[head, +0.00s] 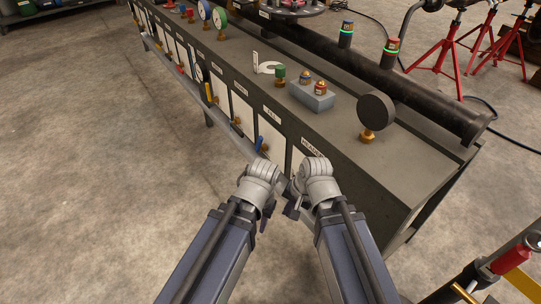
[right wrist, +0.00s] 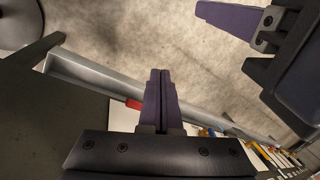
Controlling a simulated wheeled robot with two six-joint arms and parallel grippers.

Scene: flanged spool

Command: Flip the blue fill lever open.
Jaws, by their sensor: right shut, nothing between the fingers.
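The blue lever (head: 259,144) sits on the bench's front face beside a white panel (head: 271,139), just beyond my left wrist in the head view. My right gripper (head: 291,208) is low in front of the bench, nearer the camera than the blue lever. In the right wrist view its purple fingers (right wrist: 161,75) are together and empty. A red part (right wrist: 133,103) shows just left of these fingers; I cannot tell whether they touch. My left gripper (right wrist: 247,45) shows at the upper right of that view with its fingers apart. In the head view its fingers are mostly hidden.
The long grey bench (head: 345,140) carries a grey box with knobs (head: 312,95) and a dark round gauge (head: 376,110). A yellow-handled lever (head: 209,92) is farther along the front. A low rail (right wrist: 95,75) runs along the bench. The floor at left is clear.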

